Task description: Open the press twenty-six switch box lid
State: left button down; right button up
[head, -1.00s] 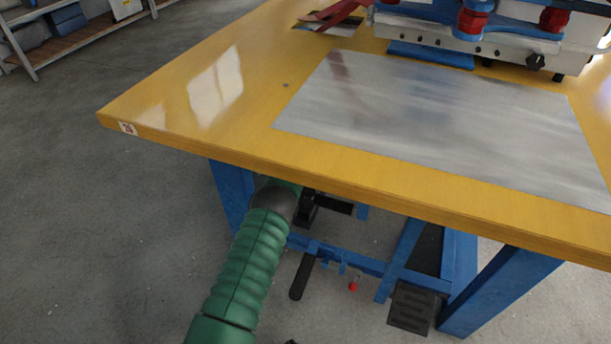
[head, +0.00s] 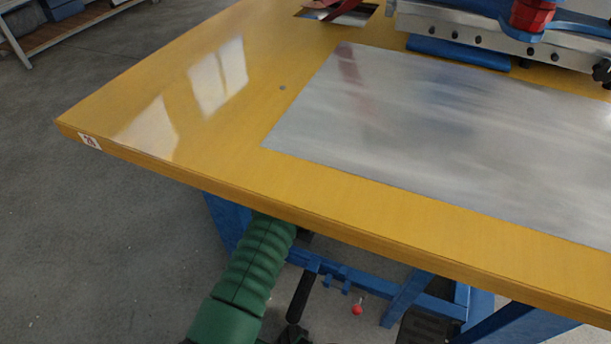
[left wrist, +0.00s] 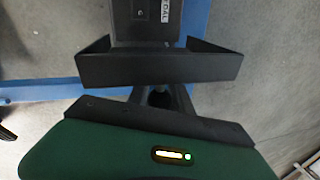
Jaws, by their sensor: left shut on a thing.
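In the left wrist view a dark box (left wrist: 125,28) with a white label, partly reading "DAL", is at the top. In front of it is a dark, wide piece with upturned ends (left wrist: 200,72), seemingly the switch box lid. My left gripper (left wrist: 160,95) is shut on it at its near side; the fingers are dark and the exact contact is hard to see. I cannot tell how far the lid has turned. My right gripper is not in view.
The yellow table (head: 215,150) overhangs my left arm; a metal sheet (head: 400,130) lies on it. The press (head: 480,40) stands at the back right. Below are a blue frame (head: 375,268), a black rod (head: 301,298) and a red knob (head: 357,309).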

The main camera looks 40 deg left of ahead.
pick_arm(q)
jog(key=shift+s+d, duration=0.15)
jog(key=shift+d, duration=0.05)
jog(key=c, duration=1.2)
grip_release()
jog(key=shift+o, duration=0.2)
jog(key=shift+a, duration=0.1)
jog(key=p+v, duration=0.6)
jog(key=v, duration=0.1)
jog(key=shift+r, duration=0.3)
jog(key=shift+f, duration=0.1)
